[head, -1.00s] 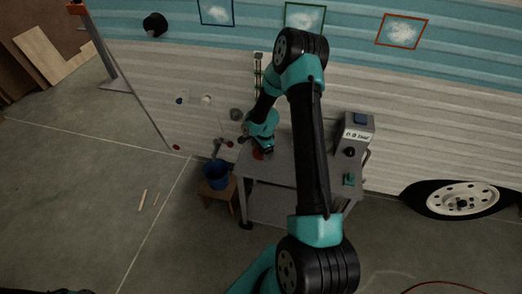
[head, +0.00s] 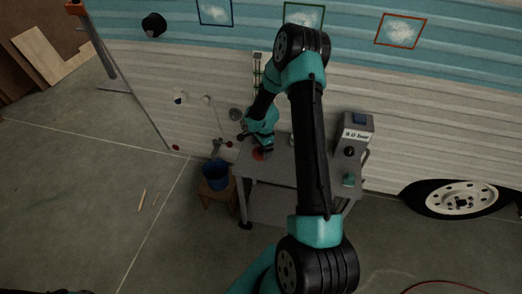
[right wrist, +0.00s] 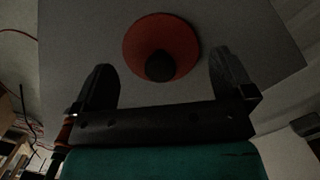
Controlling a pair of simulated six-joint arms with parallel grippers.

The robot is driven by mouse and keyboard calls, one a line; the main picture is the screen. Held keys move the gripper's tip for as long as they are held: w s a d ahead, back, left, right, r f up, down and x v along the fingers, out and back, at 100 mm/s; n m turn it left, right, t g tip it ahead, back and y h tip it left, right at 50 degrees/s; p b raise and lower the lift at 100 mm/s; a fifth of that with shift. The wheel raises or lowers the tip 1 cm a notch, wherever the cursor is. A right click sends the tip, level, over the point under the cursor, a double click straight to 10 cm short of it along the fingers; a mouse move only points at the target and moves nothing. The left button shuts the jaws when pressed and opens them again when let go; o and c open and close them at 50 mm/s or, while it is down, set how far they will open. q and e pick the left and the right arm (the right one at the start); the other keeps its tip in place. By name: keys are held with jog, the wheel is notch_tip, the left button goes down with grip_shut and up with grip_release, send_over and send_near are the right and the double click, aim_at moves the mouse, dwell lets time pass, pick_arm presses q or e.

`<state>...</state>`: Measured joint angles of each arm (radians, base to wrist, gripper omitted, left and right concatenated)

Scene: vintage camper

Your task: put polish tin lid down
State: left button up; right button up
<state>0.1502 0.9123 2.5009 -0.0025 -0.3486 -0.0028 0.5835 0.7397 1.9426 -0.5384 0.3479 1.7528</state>
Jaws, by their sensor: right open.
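A round red lid (right wrist: 162,47) with a dark round knob (right wrist: 160,66) on it lies on the grey cart top. In the head view the lid (head: 258,154) shows at the cart's left end, partly covered by my gripper. My right gripper (right wrist: 167,84) is open and empty. Its two dark fingers stand apart on either side of the knob, clear of it. In the head view my right gripper (head: 266,149) is just above the lid. Whether a tin lies under the lid is hidden. My left gripper is not in view.
The grey cart (head: 262,172) carries a grey machine (head: 354,136) and a small green object (head: 348,180) at its right. A blue bucket (head: 215,174) stands on a stool left of the cart. The camper wall (head: 400,110) rises behind. The floor at left is mostly clear.

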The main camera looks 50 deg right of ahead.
notch_tip(320, 180, up, 10)
jog(key=d, duration=0.1)
jog(key=shift+s+r, duration=0.2)
jog(key=shift+r, duration=0.05)
jog(key=shift+d, duration=0.1)
dwell(0.4)
jog(key=s+a+f+n+y, duration=0.1)
jog(key=a+f+n, duration=0.4)
jog(key=a, duration=0.5)
jog(key=s+a+f+n+y, duration=0.1)
jog(key=a+f+n, duration=0.35)
jog(key=a, duration=0.45)
jog(key=s+a+f+n, duration=0.4)
jog(key=s+a+n, duration=0.5)
jog(key=a, duration=0.5)
jog(key=shift+s+n, duration=0.4)
jog(key=shift+n, duration=0.05)
